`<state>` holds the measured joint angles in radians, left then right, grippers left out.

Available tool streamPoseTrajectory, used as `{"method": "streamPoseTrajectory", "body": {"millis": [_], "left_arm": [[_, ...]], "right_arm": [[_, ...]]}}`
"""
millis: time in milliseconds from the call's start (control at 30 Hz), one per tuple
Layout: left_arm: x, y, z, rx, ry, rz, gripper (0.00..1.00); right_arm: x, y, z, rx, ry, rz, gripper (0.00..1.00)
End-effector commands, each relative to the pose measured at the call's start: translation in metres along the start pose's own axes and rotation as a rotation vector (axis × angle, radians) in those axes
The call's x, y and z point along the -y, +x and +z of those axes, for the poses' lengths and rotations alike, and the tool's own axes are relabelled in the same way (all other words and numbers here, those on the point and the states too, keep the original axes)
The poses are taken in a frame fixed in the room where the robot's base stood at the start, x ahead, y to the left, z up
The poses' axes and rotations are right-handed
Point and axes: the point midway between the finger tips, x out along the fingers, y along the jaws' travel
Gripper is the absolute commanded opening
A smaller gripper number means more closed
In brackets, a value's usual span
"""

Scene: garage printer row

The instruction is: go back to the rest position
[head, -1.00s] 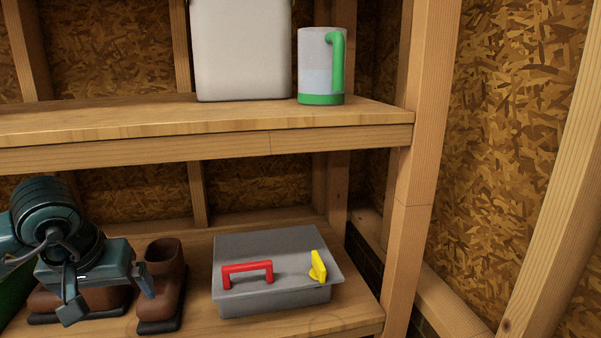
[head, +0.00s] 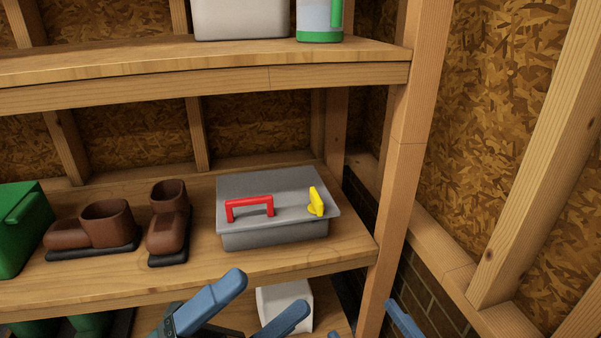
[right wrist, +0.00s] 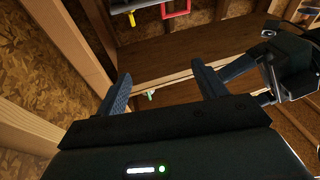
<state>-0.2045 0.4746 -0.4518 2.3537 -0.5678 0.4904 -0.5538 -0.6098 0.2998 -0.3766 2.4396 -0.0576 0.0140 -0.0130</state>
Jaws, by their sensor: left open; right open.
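My left gripper (head: 268,293) is at the bottom centre of the head view, its blue fingers spread and empty, in front of the lower shelf's front edge. My right gripper (head: 363,320) shows only as blue fingertips at the bottom edge, right of the left one. In the right wrist view the right gripper (right wrist: 161,70) has its fingers wide apart with nothing between them. My left gripper (right wrist: 252,82) also shows there at the right. Neither gripper touches anything that I can see.
A grey toolbox (head: 275,234) with a red handle and yellow latch sits on the lower shelf (head: 205,268). Brown boots (head: 168,222) and a green box (head: 22,232) stand left of it. A white container (head: 290,302) is below. A wooden post (head: 400,180) rises at the right.

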Motion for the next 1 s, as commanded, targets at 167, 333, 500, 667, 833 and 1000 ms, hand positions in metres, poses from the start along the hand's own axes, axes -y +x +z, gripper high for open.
{"method": "streamPoseTrajectory", "body": {"millis": [167,333,500,667,833,1000], "left_arm": [[-0.022,-0.034,0.030,0.406,-0.633,-0.022,0.94],[-0.052,-0.072,0.036,0.707,-1.116,-0.081,0.94],[-0.048,-0.073,0.041,0.837,-1.266,-0.087,0.94],[-0.038,-0.067,0.048,0.908,-1.274,-0.056,0.94],[-0.023,-0.060,0.056,1.009,-1.288,-0.013,0.94],[-0.003,-0.054,0.063,1.140,-1.307,0.042,0.94]], "right_arm": [[0.000,0.000,0.000,0.000,0.000,0.000,0.70],[0.000,0.000,0.000,0.000,0.000,0.000,0.70],[-0.005,0.006,-0.016,0.050,0.006,0.010,0.70],[-0.011,0.011,-0.027,0.123,0.015,0.025,0.70],[-0.019,0.016,-0.043,0.224,0.029,0.046,0.70],[-0.029,0.017,-0.062,0.356,0.051,0.073,0.70]]}}
